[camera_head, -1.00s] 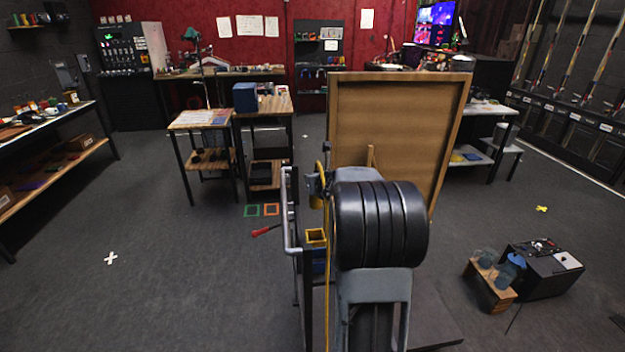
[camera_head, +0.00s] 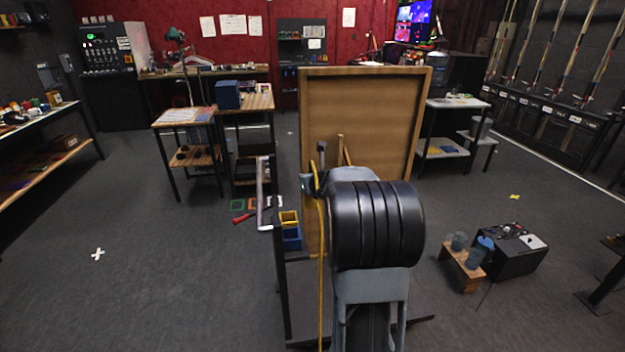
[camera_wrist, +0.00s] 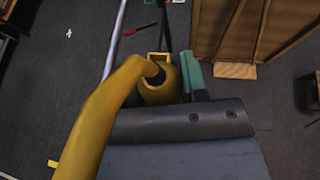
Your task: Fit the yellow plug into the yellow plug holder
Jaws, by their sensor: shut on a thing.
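The yellow plug (camera_wrist: 162,88) is in my gripper (camera_wrist: 163,88), between its green fingers in the wrist view. Its thick yellow cable (camera_wrist: 97,122) bends away to the lower left. In the head view the cable (camera_head: 320,270) hangs down beside my arm, and my gripper (camera_head: 312,182) is mostly hidden by my own wrist. The yellow plug holder (camera_head: 289,218) is a square open box on the stand, left of and below my gripper. In the wrist view a yellow square rim (camera_wrist: 158,55) shows just beyond the plug, partly hidden by it. The plug and holder look apart.
A blue box (camera_head: 291,240) sits just below the yellow holder. A large wooden panel (camera_head: 365,120) rises close behind my arm. Open floor lies to the left.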

